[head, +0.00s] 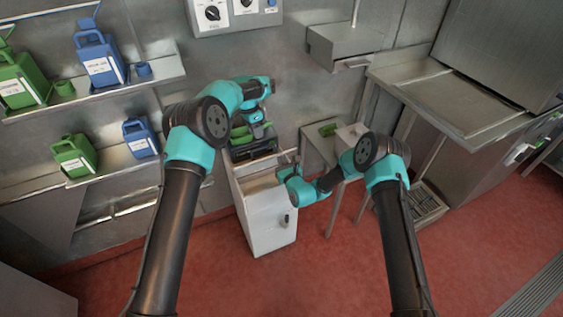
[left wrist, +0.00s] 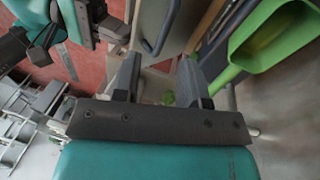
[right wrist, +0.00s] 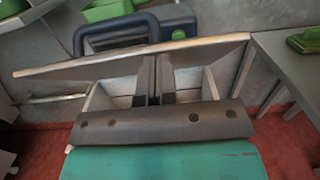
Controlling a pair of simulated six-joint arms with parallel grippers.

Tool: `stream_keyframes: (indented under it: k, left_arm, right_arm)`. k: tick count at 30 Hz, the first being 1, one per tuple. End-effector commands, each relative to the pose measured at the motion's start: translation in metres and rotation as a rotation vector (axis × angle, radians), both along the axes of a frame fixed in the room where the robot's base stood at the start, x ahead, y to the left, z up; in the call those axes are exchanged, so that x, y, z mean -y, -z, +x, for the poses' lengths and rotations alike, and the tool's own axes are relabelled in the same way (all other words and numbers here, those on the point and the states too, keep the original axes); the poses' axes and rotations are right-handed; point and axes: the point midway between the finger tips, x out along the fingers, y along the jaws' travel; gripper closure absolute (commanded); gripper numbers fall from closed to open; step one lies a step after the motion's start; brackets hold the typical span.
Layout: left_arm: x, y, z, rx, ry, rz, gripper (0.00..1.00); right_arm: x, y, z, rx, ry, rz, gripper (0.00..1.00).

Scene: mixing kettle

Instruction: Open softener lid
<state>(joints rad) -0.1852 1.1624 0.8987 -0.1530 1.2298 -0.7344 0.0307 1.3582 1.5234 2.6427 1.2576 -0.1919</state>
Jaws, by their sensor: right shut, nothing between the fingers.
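A white bin (head: 266,215) stands on the floor in the middle of the head view, with its top opening partly showing. In the right wrist view, a flat grey panel with a pale edge, apparently its lid (right wrist: 85,68), is tilted up above the box opening (right wrist: 120,88). My right gripper (right wrist: 155,62) is shut and empty, its fingertips close to the panel's edge; I cannot tell if they touch. My left gripper (left wrist: 160,68) is open and empty, behind the bin beside a green scoop (left wrist: 272,38). A blue container with a dark handle (right wrist: 112,30) is behind the panel.
Green and blue jugs (head: 98,60) stand on wall shelves at the left. A small side table (head: 318,145) with a green object (head: 328,129) is right of the bin. A steel counter (head: 450,95) is at the right. Red floor (head: 330,270) is clear in front.

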Motion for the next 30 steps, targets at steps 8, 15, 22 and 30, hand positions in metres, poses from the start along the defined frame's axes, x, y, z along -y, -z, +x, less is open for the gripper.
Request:
stream_keyframes:
  k: [8,15,22,30]
  left_arm:
    - [-0.01,0.025,-0.022,0.068,-0.226,-0.108,0.61]
    - [-0.024,0.041,-0.05,0.119,-0.45,-0.191,0.61]
    - [-0.042,0.052,-0.086,0.165,-0.682,-0.257,0.61]
    - [-0.071,0.076,-0.148,0.185,-0.929,-0.282,0.61]
  right_arm:
    - [0.0,0.0,0.0,0.0,0.0,0.0,1.0]
    - [0.0,0.0,0.0,0.0,0.0,0.0,1.0]
    - [0.0,0.0,0.0,0.0,0.0,0.0,1.0]
    - [0.0,0.0,0.0,0.0,0.0,0.0,1.0]
